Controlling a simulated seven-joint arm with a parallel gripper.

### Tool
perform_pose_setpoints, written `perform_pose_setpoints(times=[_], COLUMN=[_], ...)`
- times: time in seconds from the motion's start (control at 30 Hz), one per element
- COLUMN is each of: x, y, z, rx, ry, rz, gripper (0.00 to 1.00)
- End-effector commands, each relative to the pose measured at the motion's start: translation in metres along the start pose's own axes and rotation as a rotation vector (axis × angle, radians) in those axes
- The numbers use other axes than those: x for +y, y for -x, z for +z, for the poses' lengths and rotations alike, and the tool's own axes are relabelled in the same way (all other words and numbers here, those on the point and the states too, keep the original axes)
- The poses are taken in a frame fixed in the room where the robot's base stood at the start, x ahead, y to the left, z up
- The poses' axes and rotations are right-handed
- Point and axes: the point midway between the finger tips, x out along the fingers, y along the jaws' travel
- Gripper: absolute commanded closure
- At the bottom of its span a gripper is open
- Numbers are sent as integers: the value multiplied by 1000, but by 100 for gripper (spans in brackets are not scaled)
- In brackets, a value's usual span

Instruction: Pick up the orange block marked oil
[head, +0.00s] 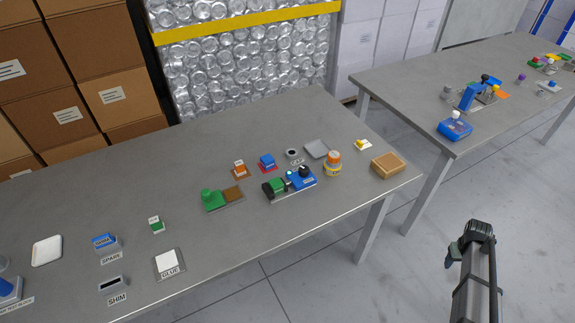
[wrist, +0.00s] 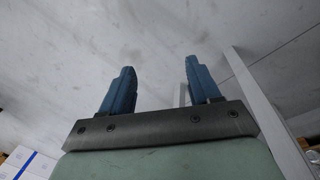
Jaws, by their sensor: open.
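A small orange block (head: 239,170) with a pale top sits on the near table, left of a blue block on a red base. Its marking is too small to read. My arm's end shows at the lower right of the head view, over the floor and well away from the block; its fingers are not clear there. In the wrist view my gripper (wrist: 158,85) has its two blue fingers apart with nothing between them. The orange block is not in the wrist view.
Near the orange block stand a green device (head: 214,200), a blue block (head: 267,162), a blue-and-green machine (head: 290,184) and an orange-topped yellow container (head: 333,163). A tan box (head: 388,165) is at the right edge.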

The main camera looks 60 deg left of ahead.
Motion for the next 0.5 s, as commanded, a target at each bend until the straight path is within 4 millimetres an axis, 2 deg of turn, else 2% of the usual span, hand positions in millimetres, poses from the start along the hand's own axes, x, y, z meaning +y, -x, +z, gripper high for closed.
perform_pose_setpoints(times=[0.03, 0.1, 0.17, 0.33, 0.5], x=[-1, -6, -12, -35, -73], y=[18, 44, 67, 139, 218], z=[-33, -68, -97, -176, -246], rx=[30, 66, 97, 185, 268], ry=[38, 86, 128, 243, 351], rz=[18, 41, 61, 114, 160], gripper=[38, 38, 38, 38, 38])
